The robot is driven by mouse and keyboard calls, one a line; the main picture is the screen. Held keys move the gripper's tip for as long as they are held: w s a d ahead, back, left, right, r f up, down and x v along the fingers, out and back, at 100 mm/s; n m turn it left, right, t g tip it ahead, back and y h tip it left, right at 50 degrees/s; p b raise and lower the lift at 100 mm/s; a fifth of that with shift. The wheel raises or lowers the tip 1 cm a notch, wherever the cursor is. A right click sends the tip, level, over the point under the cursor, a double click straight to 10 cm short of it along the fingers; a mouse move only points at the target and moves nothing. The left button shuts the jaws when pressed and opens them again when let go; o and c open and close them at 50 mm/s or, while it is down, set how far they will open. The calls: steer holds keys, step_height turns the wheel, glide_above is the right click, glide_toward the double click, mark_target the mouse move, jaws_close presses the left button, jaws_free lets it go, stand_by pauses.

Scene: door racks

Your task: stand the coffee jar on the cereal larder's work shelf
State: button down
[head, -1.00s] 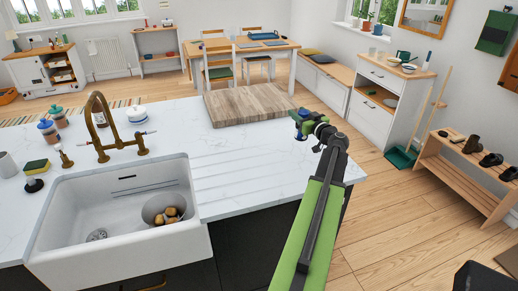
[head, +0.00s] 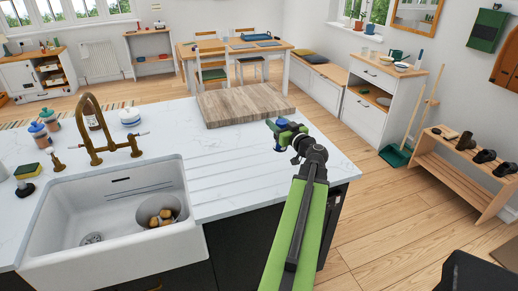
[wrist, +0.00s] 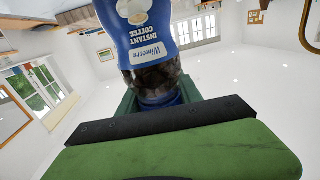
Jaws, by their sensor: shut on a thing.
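In the wrist view the coffee jar (wrist: 150,45) has a blue label reading "Instant Coffee" and a clear band with dark contents. Its blue end sits between the green fingers, and its far end is cut off by the frame. In the head view only a small blue part of the jar (head: 281,123) shows at the gripper. The cereal larder is not clearly identifiable in these views.
The white counter with sink (head: 130,210) lies at front left, with a wooden board (head: 245,105) on it. A white cabinet (head: 365,110) with an open shelf stands at the right wall. A shoe rack (head: 465,175) is at far right. Wooden floor between is open.

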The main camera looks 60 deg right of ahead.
steer(key=w+a+f+b, duration=0.1)
steer(key=w+f+b, duration=0.7)
steer(key=w+f, duration=0.1)
steer(key=shift+a+f, duration=0.15)
steer(key=shift+f, duration=0.2)
steer(key=c, duration=1.3)
jaws_free()
steer(key=shift+f+b, duration=0.15)
steer(key=shift+b, duration=0.15)
steer(key=o, duration=0.5)
